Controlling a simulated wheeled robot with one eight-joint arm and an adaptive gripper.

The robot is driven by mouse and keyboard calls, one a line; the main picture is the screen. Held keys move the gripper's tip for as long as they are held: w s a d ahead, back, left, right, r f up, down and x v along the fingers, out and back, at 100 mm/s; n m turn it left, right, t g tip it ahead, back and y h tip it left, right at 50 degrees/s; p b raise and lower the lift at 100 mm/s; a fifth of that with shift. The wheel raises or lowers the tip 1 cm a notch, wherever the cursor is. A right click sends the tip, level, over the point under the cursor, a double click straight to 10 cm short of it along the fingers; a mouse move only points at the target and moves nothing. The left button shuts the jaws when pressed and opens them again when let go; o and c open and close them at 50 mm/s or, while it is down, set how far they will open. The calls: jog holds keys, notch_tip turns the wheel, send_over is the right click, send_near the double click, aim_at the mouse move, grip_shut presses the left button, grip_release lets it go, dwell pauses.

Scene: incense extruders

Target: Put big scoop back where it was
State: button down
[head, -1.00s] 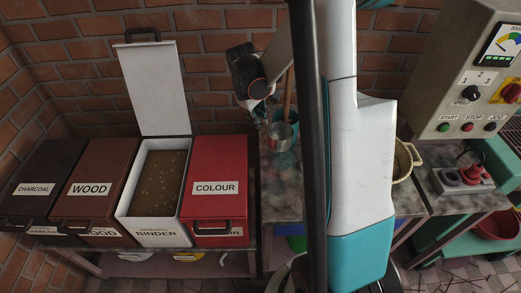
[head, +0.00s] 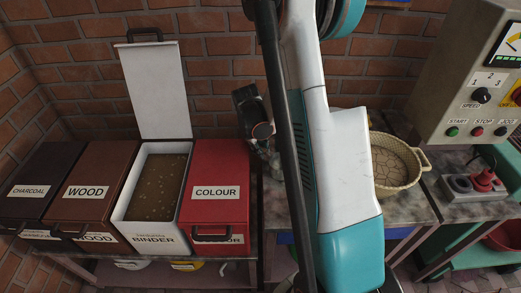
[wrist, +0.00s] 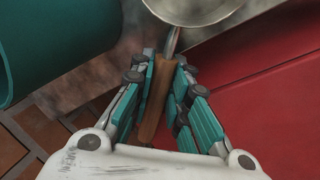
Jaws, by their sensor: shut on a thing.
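The big scoop, with a wooden handle (wrist: 157,98) and a round metal bowl (wrist: 195,8), is in my gripper (wrist: 163,78) in the wrist view. The teal fingers are shut on the handle, one on each side. The bowl points away from the gripper and is cut off by the top edge. In the head view my wrist (head: 257,120) shows just right of the red COLOUR box (head: 219,165). The scoop and fingers are hidden there behind my arm. A teal rounded container (wrist: 62,40) is at the upper left in the wrist view, apart from the scoop.
The white BINDER box (head: 148,222) has its lid raised and holds brown powder. WOOD (head: 98,192) and CHARCOAL (head: 38,192) boxes stand left of it, closed. A wicker basket (head: 412,160) sits on the table at right. A control box (head: 475,80) stands farther right.

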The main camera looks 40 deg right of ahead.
jog(key=c, duration=1.5)
grip_release()
jog(key=shift+c, duration=0.2)
jog(key=p+v, duration=0.3)
jog(key=v, duration=0.9)
jog(key=shift+p, duration=0.4)
jog(key=shift+r, duration=0.1)
